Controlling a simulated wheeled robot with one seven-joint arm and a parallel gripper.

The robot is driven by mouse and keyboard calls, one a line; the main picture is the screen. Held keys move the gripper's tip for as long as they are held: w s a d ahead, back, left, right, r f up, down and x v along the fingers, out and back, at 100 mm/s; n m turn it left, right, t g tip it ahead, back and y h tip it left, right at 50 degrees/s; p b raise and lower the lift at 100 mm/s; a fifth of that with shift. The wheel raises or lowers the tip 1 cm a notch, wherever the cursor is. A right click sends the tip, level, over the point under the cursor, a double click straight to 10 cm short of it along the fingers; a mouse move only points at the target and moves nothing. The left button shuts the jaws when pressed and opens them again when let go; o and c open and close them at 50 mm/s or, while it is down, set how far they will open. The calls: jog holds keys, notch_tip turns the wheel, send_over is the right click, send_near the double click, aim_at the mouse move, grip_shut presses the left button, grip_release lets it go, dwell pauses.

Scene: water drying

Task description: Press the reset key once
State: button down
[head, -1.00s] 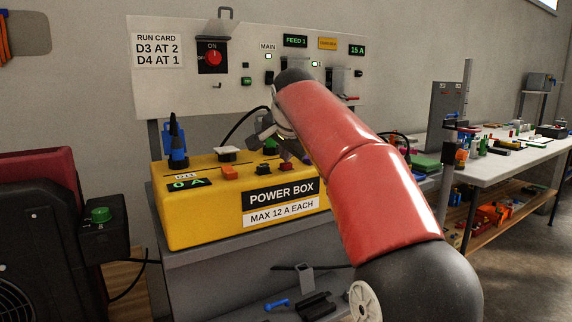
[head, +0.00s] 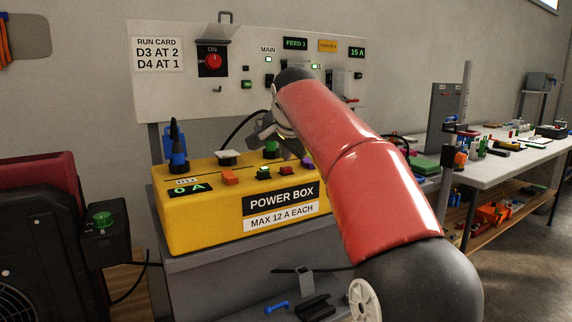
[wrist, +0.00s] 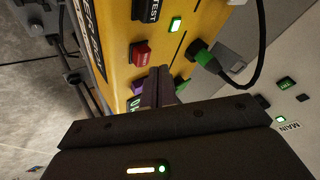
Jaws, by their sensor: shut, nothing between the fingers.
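The yellow power box (head: 215,228) stands on a grey stand with a row of coloured keys on its top. The red key (wrist: 142,54) with light lettering too small to read is in the wrist view; it also shows in the head view (head: 286,170). A purple key (head: 308,162) is beside it, partly hidden by my fingers in the wrist view. I cannot tell which key is labelled reset. My gripper (wrist: 160,73) is shut and empty, its fingertips over the box top close to the red and purple keys. Contact cannot be told.
A blue plug (head: 177,155) and a green plug (wrist: 204,55) with a black cable stand up from the box. The panel (head: 190,90) is behind; a blower (head: 38,240) is at left.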

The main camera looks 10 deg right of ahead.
aim_at(286, 168)
notch_tip(286, 168, up, 3)
jog(key=p, duration=0.3)
jog(key=shift+r, duration=0.95)
jog(key=s+f+n+g, duration=0.1)
jog(key=s+f+n, duration=0.2)
jog(key=s+f, duration=0.6)
jog(key=s+f+n+g, duration=0.1)
jog(key=s+f+n, duration=0.2)
jog(key=s+f, duration=0.6)
jog(key=s+f+n+g+y, duration=0.1)
jog(key=s+f+n, duration=0.3)
jog(key=s+f, duration=0.6)
jog(key=s, duration=0.8)
jog(key=shift+s+g, duration=0.3)
jog(key=shift+s, duration=0.05)
jog(key=shift+r, duration=0.1)
